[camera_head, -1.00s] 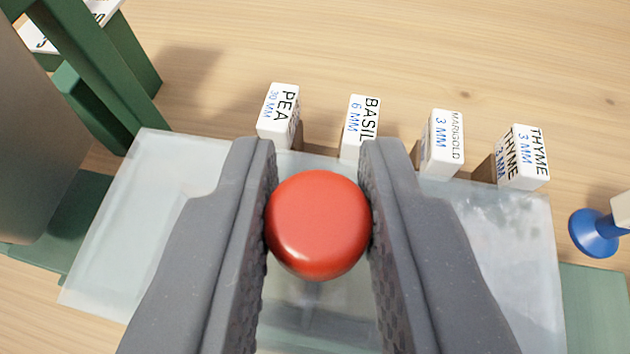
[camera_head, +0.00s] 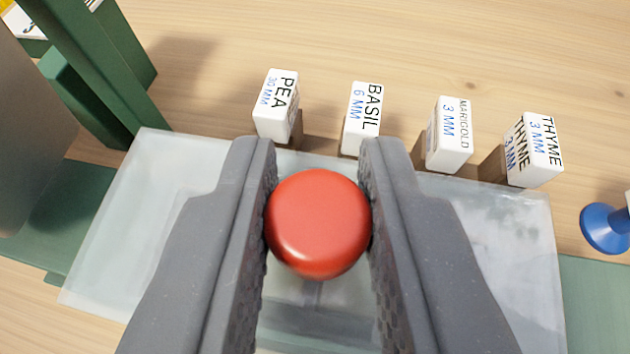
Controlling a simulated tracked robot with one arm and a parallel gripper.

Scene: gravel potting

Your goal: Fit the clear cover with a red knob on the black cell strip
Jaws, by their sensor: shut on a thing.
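The clear cover (camera_head: 150,200) is a wide, see-through sheet that spans most of the lower picture. Its red knob (camera_head: 318,222) is round and sits between the two grey fingers of my gripper (camera_head: 318,215). The gripper is shut on the knob and holds the cover. A green surface shows past the cover on both sides and faintly through it. I cannot make out the black cell strip; the cover and my fingers block much of the area below. I cannot tell how high the cover is above what lies under it.
White-topped labels stand in a row past the cover's far edge: PEA (camera_head: 277,105), BASIL (camera_head: 361,118), MARIGOLD (camera_head: 449,135) and THYME (camera_head: 534,150). A green frame (camera_head: 95,75) stands at the upper left. A blue round-based object (camera_head: 605,228) is at the right. Bare wooden table lies beyond.

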